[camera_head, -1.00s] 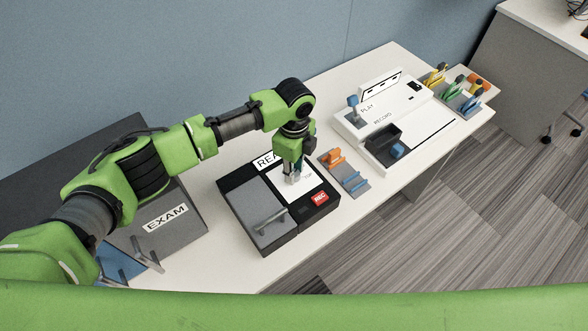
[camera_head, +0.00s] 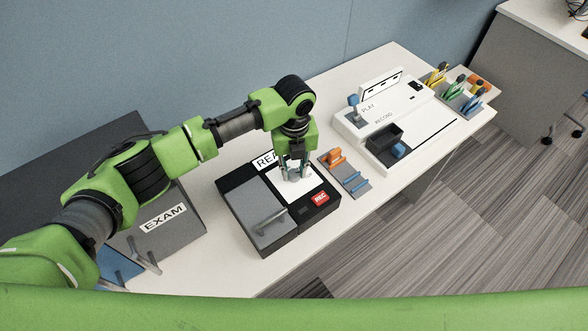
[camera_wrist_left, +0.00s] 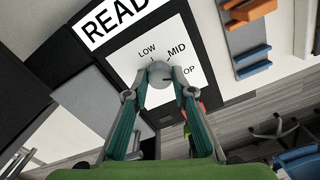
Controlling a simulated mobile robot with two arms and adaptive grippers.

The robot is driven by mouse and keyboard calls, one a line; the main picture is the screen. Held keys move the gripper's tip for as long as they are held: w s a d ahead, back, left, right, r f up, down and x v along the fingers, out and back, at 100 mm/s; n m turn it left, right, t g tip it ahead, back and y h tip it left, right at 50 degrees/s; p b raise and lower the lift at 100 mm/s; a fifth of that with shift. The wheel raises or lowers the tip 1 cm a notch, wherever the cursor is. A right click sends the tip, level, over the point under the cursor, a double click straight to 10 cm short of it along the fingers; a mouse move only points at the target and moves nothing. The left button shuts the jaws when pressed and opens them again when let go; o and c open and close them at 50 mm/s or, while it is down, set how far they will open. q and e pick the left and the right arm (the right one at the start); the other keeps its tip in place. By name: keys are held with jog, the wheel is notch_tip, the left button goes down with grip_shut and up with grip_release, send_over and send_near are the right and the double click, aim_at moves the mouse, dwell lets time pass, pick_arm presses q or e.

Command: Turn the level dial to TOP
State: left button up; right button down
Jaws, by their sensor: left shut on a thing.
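The level dial is a small light grey knob (camera_wrist_left: 160,72) on a white panel (camera_wrist_left: 138,48) printed LOW, MID and a partly covered TOP. The panel (camera_head: 308,184) is on the black-and-grey READ unit (camera_head: 232,188). My left gripper (camera_head: 293,174) points down over the panel. In the left wrist view, its two fingertips (camera_wrist_left: 159,85) are shut on the knob, one on each side. I cannot tell which mark the knob points to. My right gripper is not in view.
A red button (camera_head: 320,198) and a grey handle (camera_head: 271,220) are on the same unit. A rack with orange and blue pieces (camera_head: 354,181) stands close on the right. The white PLAY/RECORD unit (camera_head: 428,124) is farther right. The grey EXAM box (camera_head: 190,232) is at left.

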aim_at(295, 173)
pick_arm(q)
jog(key=shift+m, duration=0.6)
jog(key=o, duration=1.1)
notch_tip(295, 173, up, 12)
jog(key=shift+r, duration=0.1)
jog(key=shift+s+d, duration=0.1)
